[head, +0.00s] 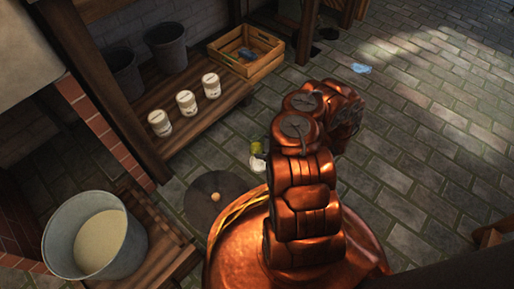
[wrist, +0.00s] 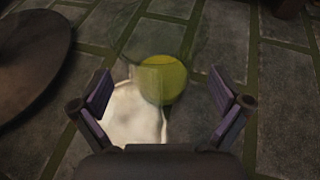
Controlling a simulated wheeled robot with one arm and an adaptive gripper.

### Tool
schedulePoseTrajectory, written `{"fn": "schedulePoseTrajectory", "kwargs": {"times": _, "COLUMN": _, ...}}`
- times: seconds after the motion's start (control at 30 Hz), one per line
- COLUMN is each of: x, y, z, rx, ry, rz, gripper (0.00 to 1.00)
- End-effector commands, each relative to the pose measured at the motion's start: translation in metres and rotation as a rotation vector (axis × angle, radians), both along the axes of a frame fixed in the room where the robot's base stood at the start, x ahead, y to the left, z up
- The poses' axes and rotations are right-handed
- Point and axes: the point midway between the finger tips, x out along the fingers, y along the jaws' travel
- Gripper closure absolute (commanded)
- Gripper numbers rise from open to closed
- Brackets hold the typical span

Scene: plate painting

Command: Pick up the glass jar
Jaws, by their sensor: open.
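In the wrist view, a faint see-through shape with a round yellow-green part (wrist: 165,80) looks like the glass jar on the stone floor. Its clear outline is hard to make out. In the head view it shows as a small yellow-green spot (head: 257,147) just left of my arm. A bright white thing (wrist: 128,112) lies right beside or under it; I cannot tell which. My gripper (wrist: 160,88) is open, one finger on each side of the yellow-green part, with nothing clamped. In the head view my arm hides the gripper.
A dark round disc (wrist: 30,50) lies left of the jar; it also shows in the head view (head: 217,203) with a small orange-brown thing on it. White lidded cans (head: 186,103) and a wooden crate (head: 246,55) stand on a low shelf. Floor to the right is mostly clear.

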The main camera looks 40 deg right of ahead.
Motion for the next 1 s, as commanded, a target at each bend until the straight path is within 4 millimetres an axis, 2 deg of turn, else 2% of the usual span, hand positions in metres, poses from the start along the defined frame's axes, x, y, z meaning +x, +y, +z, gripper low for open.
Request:
{"fn": "schedulePoseTrajectory", "kwargs": {"times": 0.03, "x": 0.005, "y": 0.003, "z": -0.007, "rx": 0.001, "ry": -0.001, "rz": 0.000, "gripper": 0.00}}
{"fn": "schedulePoseTrajectory", "kwargs": {"times": 0.2, "x": 0.019, "y": 0.012, "z": -0.014, "rx": -0.003, "ry": 0.003, "rz": 0.002, "gripper": 0.00}}
{"fn": "schedulePoseTrajectory", "kwargs": {"times": 0.47, "x": 0.021, "y": 0.013, "z": -0.012, "rx": -0.003, "ry": 0.003, "rz": 0.000, "gripper": 0.00}}
{"fn": "schedulePoseTrajectory", "kwargs": {"times": 1.0, "x": 0.021, "y": 0.013, "z": -0.012, "rx": -0.003, "ry": 0.002, "rz": -0.001, "gripper": 0.56}}
